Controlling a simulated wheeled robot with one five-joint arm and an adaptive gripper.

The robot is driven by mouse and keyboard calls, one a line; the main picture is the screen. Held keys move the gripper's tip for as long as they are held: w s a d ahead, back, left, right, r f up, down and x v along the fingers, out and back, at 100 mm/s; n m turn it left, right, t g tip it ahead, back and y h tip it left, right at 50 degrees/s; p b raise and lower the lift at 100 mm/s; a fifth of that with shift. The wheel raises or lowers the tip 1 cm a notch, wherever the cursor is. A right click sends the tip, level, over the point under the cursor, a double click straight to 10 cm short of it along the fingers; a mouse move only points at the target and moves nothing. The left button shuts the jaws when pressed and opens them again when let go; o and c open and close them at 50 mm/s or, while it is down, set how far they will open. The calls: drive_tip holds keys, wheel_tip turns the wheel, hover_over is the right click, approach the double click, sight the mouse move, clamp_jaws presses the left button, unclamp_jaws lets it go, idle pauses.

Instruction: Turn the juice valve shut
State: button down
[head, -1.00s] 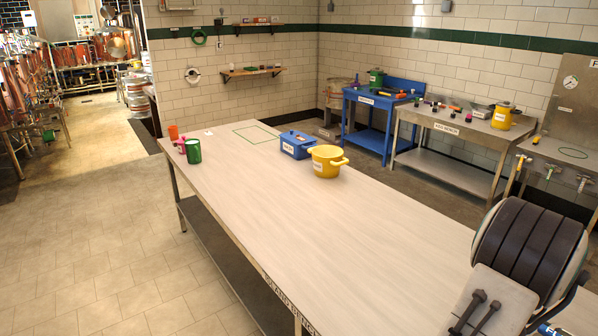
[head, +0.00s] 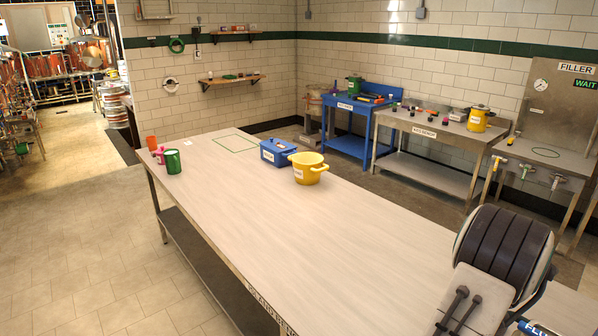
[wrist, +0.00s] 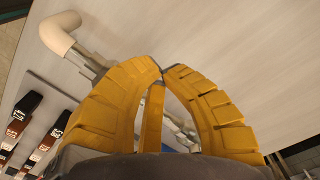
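The filler station (head: 540,110) stands at the far right in the head view, with a gauge, a "FILLER" sign and a lit "WAIT" sign.
A long table (head: 330,225) fills the middle, carrying a yellow pot (head: 307,170), a blue box (head: 279,152) and a green mug (head: 172,161). A blue bench (head: 352,115) and a steel bench (head: 430,130) line the back wall. Tiled floor (head: 70,240) is clear at left.

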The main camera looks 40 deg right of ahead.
drive_tip(key=shift+a, duration=0.45)
wheel_tip(320, 180, up, 6)
drive_tip(key=p, duration=0.3)
drive_tip(key=shift+p, duration=0.35)
wheel_tip(320, 180, up, 12)
idle(1.0)
